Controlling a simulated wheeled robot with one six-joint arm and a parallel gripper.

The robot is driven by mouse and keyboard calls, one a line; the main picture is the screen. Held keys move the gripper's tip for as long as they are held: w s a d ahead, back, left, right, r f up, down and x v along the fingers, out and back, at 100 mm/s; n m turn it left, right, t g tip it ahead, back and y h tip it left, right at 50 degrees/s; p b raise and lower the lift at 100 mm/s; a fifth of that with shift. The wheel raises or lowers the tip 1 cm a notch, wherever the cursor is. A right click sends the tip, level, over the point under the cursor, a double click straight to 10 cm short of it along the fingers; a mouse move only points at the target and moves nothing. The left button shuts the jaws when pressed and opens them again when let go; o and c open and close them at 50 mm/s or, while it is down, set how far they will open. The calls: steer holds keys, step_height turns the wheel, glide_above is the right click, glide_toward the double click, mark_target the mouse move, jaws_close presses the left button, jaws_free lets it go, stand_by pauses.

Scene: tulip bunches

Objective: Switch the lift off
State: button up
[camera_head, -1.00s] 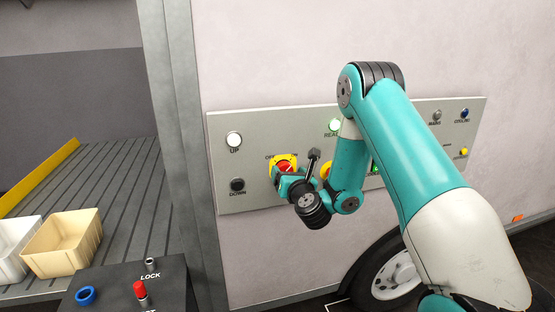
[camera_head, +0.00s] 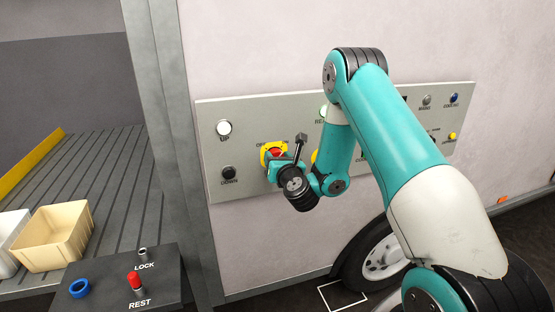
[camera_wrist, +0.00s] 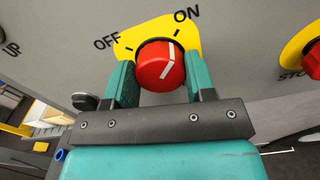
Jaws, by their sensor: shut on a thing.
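A red rotary knob (camera_wrist: 160,66) with a white pointer line sits on a yellow plate marked OFF and ON, on a light grey control panel (camera_head: 245,112). In the wrist view the white line points toward the ON mark. My gripper (camera_wrist: 160,78) has one teal finger on each side of the knob and is shut on it. In the head view the knob (camera_head: 276,153) shows only partly, behind my gripper (camera_head: 276,168).
A dark box (camera_head: 110,285) with LOCK and REST controls and a beige crate (camera_head: 50,238) stand lower left.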

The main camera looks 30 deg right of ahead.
steer(key=shift+a+f+n+p, duration=0.15)
steer(key=shift+n+p, duration=0.35)
steer(key=shift+n, duration=3.9)
steer(key=shift+a+r+n+p, duration=0.1)
steer(key=shift+n+p, duration=0.35)
steer(key=shift+n, duration=3.95)
steer(key=shift+f, duration=0.1)
steer(key=o, duration=0.9)
steer(key=shift+o, duration=0.2)
